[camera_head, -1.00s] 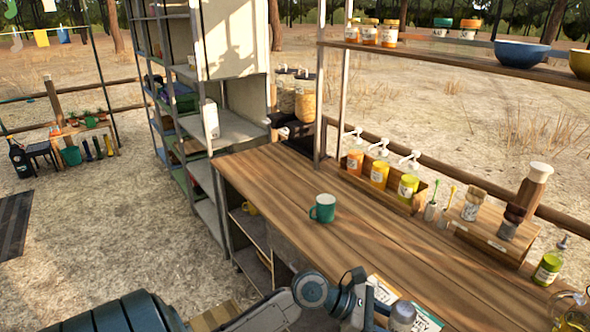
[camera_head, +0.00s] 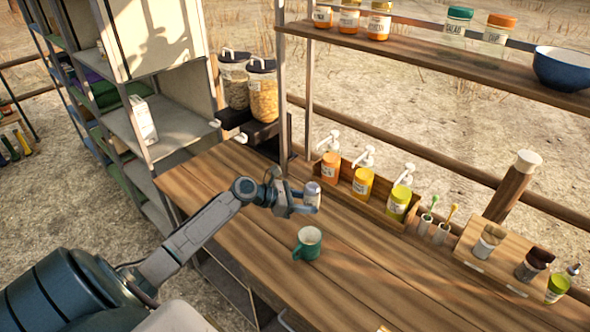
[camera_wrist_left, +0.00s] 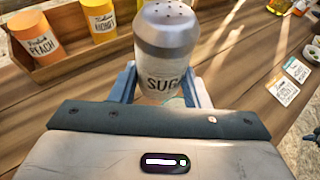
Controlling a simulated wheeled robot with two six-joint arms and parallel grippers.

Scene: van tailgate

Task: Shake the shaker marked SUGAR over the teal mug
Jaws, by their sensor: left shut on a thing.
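The silver-topped shaker (camera_head: 312,190) is held by my left gripper (camera_head: 300,203) above the wooden counter. In the left wrist view the shaker (camera_wrist_left: 167,45) shows a perforated metal cap and the letters "SUG", with the rest of the label cut off by the gripper. The left gripper's fingers (camera_wrist_left: 165,92) are shut on its body. The shaker looks about upright. The teal mug (camera_head: 307,250) stands upright on the counter, below and close to the shaker in the head view, its handle to the left. My right gripper is not in view.
A wooden box (camera_head: 340,178) with several pump bottles stands at the counter's back. Brush holders, a wooden block (camera_head: 495,268) with jars and a green bottle (camera_head: 557,288) are to the right. A shelf (camera_head: 440,57) hangs above. The counter around the mug is clear.

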